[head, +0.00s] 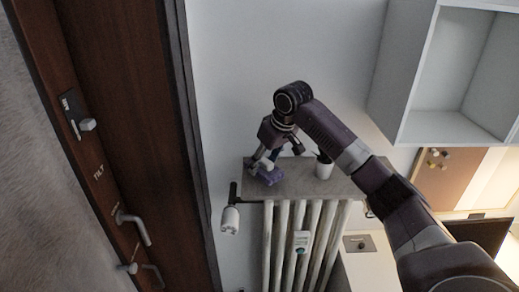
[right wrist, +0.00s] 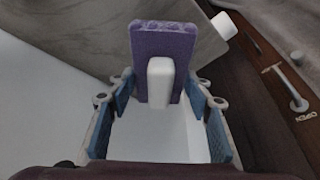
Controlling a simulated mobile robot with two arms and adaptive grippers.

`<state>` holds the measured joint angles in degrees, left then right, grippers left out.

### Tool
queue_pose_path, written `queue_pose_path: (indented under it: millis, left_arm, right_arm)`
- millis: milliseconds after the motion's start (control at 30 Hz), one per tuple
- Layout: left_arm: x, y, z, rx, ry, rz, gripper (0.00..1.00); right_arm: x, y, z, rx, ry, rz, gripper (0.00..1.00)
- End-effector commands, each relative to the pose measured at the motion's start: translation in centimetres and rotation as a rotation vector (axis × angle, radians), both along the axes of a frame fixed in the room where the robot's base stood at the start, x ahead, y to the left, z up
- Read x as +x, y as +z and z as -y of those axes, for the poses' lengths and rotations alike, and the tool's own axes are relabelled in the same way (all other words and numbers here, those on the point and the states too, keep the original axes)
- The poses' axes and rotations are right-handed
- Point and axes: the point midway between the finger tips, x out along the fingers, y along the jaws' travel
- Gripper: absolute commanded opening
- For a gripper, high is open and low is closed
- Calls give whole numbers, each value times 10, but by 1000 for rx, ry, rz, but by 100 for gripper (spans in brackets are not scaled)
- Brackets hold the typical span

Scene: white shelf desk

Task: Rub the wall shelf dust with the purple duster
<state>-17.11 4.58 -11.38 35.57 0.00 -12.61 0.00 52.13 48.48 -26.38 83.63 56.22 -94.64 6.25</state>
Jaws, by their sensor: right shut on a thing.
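The purple duster (head: 268,177) is at the left end of the grey wall shelf (head: 345,187), above the radiator. In the right wrist view the duster (right wrist: 165,42) shows a purple pad and a white handle (right wrist: 160,85). My right gripper (head: 264,160) is shut on the duster, with the handle between its blue-padded fingers (right wrist: 160,95). The shelf's grey top (right wrist: 75,35) lies beyond the duster in the wrist view. I cannot tell whether the pad touches the shelf. No dust can be made out. My left gripper is not in view.
A small white pot (head: 324,169) with a dark plant stands on the shelf, right of the duster. A white radiator (head: 310,240) is below. A brown door (head: 125,130) is further left, and a white cabinet (head: 440,125) hangs at right.

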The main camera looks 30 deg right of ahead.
Motion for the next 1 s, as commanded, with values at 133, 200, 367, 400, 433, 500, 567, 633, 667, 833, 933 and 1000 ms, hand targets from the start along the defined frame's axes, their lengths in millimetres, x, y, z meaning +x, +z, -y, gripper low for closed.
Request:
queue_pose_path:
  millis: [133, 200, 367, 400, 433, 500, 567, 633, 667, 833, 933, 1000]
  left_arm:
    - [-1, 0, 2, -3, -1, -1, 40]
    - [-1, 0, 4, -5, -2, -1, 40]
    - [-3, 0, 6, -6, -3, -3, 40]
    - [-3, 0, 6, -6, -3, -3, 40]
    - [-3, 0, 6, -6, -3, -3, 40]
    - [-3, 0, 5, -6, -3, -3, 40]
    - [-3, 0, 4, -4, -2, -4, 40]
    - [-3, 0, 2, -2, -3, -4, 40]
    - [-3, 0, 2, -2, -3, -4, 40]
    - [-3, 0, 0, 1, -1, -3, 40]
    - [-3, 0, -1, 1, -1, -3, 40]
    - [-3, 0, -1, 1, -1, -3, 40]
  right_arm:
    - [-1, 14, 5, 0, -5, 0, 27]
    - [-1, 21, 8, 1, -7, 2, 27]
    - [-2, 35, 12, 1, -9, 2, 27]
    - [-3, 39, 13, 0, -10, 2, 27]
    - [-3, 41, 14, 0, -11, 1, 27]
    - [-4, 47, 16, 0, -12, 1, 27]
    - [-4, 51, 17, 0, -13, 1, 27]
    - [-5, 53, 18, -1, -13, 0, 27]
    - [-5, 53, 19, -1, -14, -1, 27]
    - [-5, 54, 19, -1, -14, -1, 27]
    - [-5, 54, 19, -1, -14, -1, 27]
    - [-5, 54, 19, -1, -14, -1, 27]
